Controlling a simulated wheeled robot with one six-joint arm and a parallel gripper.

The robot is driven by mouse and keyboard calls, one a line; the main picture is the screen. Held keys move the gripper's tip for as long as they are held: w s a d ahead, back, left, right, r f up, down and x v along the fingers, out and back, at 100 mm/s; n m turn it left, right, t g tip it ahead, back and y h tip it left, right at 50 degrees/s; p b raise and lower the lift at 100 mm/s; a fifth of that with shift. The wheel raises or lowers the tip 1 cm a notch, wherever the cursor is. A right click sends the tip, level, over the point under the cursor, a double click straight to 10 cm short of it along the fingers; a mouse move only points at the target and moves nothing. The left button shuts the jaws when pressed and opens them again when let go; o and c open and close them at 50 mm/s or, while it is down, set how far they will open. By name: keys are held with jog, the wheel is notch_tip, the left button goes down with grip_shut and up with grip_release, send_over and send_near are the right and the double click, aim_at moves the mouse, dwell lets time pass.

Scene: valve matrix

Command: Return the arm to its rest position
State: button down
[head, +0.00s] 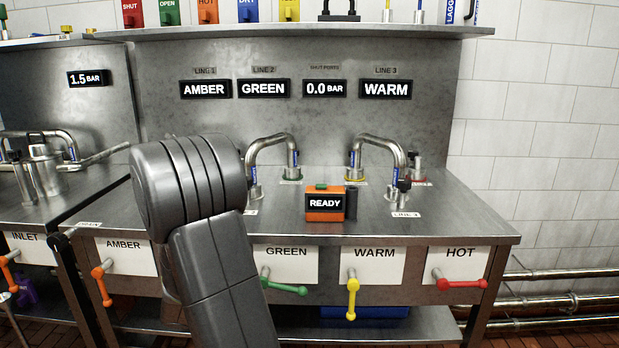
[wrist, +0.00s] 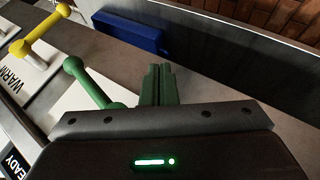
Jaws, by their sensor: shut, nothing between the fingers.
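My gripper (wrist: 158,84) shows in the wrist view, its two green fingers pressed together with nothing between them. It is in front of the bench, near the green valve handle (wrist: 92,82) and its white panel; I cannot tell the exact gap. In the head view my dark grey arm stands in the foreground left of centre. It covers part of the bench front, and the gripper itself is hidden there. The green handle (head: 285,287) also shows in the head view, just right of my arm.
The steel bench (head: 450,215) carries curved pipes and an orange box (head: 324,205) reading READY. Orange (head: 102,284), yellow (head: 352,292) and red (head: 461,284) handles stick out from its front. A blue bin (wrist: 125,32) sits on the lower shelf. Wall pipes run at right.

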jog(key=shift+s+a+r+y+p, duration=0.15)
jog(key=shift+a+y+p, duration=0.25)
jog(key=shift+a, duration=0.45)
jog(key=shift+s+a+r+y+p, duration=0.1)
jog(key=shift+a+y+p, duration=0.3)
jog(key=shift+a, duration=0.45)
